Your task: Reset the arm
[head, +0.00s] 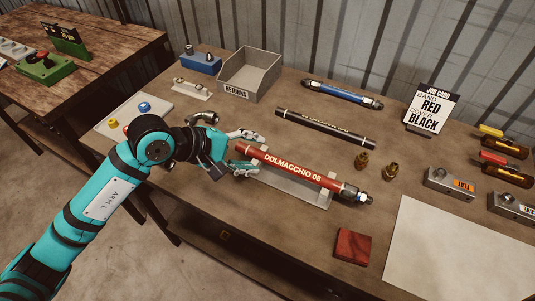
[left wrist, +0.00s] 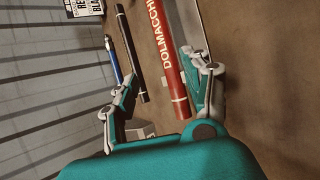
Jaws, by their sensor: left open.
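My left arm (head: 92,208) reaches in from the left in the head view. My left gripper (head: 253,151) is open at the left end of the red hose (head: 300,172) marked DOLMACCHIO 08. In the left wrist view, the red hose (left wrist: 171,62) shows between the spread fingers, nearer the right one; nothing is gripped. The hose lies on a pale metal holder (head: 290,188) with a metal fitting (head: 356,195) at its right end. My right gripper is in neither view.
Behind lie a black hose (head: 325,128) and a blue hose (head: 342,94). The RETURNS bin (head: 250,76) stands behind my gripper. Brass fittings (head: 391,171), a job card (head: 431,110) and a white sheet (head: 460,250) are to the right. A dark red block (head: 353,246) lies at the front.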

